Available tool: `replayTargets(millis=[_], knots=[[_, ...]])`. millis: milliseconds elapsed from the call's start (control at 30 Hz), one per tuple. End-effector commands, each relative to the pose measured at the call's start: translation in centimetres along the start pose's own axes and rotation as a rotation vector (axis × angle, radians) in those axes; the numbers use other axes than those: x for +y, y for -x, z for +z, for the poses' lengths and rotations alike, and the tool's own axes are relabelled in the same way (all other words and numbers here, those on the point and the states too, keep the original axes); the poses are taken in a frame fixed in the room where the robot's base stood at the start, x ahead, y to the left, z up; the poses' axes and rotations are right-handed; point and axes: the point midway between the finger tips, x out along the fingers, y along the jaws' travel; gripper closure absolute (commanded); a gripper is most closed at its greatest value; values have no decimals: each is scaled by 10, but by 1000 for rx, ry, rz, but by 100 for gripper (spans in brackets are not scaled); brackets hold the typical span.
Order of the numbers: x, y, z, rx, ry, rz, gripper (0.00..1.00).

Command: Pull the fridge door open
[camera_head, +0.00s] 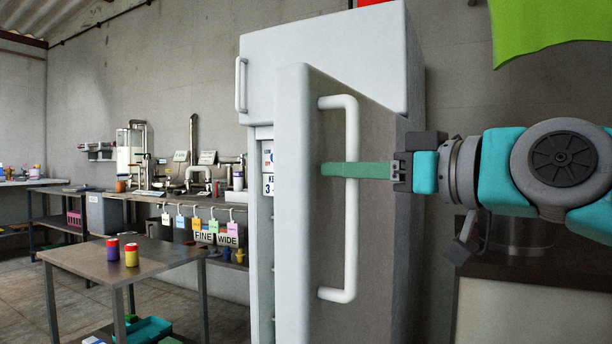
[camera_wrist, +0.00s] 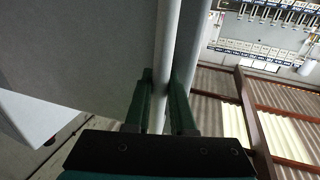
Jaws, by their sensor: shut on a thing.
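The tall white fridge (camera_head: 325,62) stands in the middle of the head view. Its lower fridge door (camera_head: 294,210) is ajar, swung out from the body, with a narrow gap showing the inside at its left. The white bar handle (camera_head: 351,235) runs upright on the door's face; it also shows in the wrist view (camera_wrist: 165,35). My gripper (camera_head: 334,169) reaches in from the right, its green fingers shut around the upper-middle part of the handle. In the wrist view one finger lies on each side of the bar (camera_wrist: 162,90). Most of the interior is hidden by the door.
A metal table (camera_head: 160,254) with a red-topped jar (camera_head: 112,249) and a yellow jar (camera_head: 131,255) stands left of the fridge. A workbench (camera_head: 170,198) with equipment runs along the back wall. Some floor is clear between table and fridge. The upper door (camera_head: 290,80) is closed.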

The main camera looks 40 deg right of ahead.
Motion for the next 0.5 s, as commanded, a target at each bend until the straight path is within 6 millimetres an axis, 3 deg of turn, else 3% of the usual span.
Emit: replayTargets(millis=[500], knots=[[58,119,3,-4,-3,-121,100]])
